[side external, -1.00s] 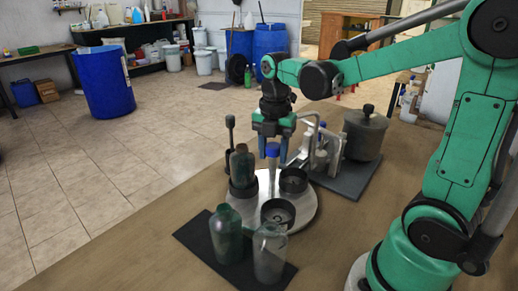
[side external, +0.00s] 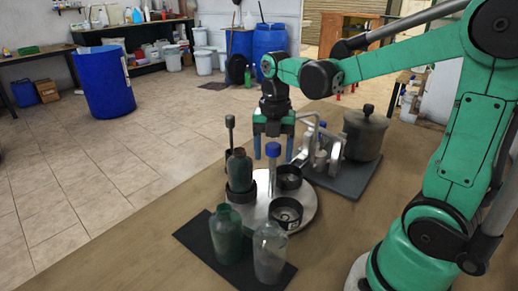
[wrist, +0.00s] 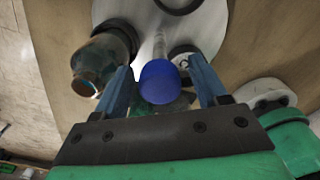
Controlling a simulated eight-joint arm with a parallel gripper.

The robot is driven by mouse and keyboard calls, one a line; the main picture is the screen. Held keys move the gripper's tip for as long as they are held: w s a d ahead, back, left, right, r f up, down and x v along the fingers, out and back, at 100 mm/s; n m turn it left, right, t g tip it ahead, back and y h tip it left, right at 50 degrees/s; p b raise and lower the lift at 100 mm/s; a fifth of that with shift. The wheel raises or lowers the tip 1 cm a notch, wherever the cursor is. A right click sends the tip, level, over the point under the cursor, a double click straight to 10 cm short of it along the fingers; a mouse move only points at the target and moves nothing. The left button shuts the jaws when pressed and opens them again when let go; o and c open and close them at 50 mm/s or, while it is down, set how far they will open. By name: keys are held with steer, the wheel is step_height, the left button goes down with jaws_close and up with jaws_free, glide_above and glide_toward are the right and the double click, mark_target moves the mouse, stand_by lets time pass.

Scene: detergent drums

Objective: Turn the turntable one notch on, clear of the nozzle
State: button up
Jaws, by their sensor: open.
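The round grey turntable (side external: 305,217) stands on the wooden bench. A slim pale post with a blue knob (side external: 272,149) rises from it. The turntable carries a dark green bottle (side external: 239,172) in a black holder at its left, and two black cups, one at the back right (side external: 289,177) and one in front (side external: 286,211). My gripper (side external: 273,150) is open over the turntable, fingers pointing down. In the wrist view the blue knob (wrist: 160,84) lies between my fingers, with a gap on each side. The nozzle's tip cannot be made out clearly; a bent pipe (side external: 311,117) stands behind the turntable.
A green bottle (side external: 226,235) and a clear bottle (side external: 270,252) stand on a dark mat (side external: 195,236) in front. A lidded metal pot (side external: 364,134) stands on another mat at the right. A dark-topped rod (side external: 230,122) rises behind the held bottle. The bench's left front is clear.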

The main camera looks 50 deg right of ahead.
steer(key=shift+r, duration=3.45)
steer(key=shift+s+a+f+m, duration=0.15)
steer(key=shift+a+m, duration=0.15)
steer(key=shift+m, duration=0.5)
steer(key=s+a+f+m+t, duration=0.1)
steer(key=a+f+m+t, duration=0.1)
steer(key=m, duration=0.9)
steer(key=s+a+f+m+t, duration=0.1)
steer(key=a+f+m+t, duration=0.2)
steer(key=m, duration=0.8)
steer(key=shift+s+a+t, duration=0.25)
steer(key=shift+a+t, duration=0.7)
steer(key=shift+t, duration=0.15)
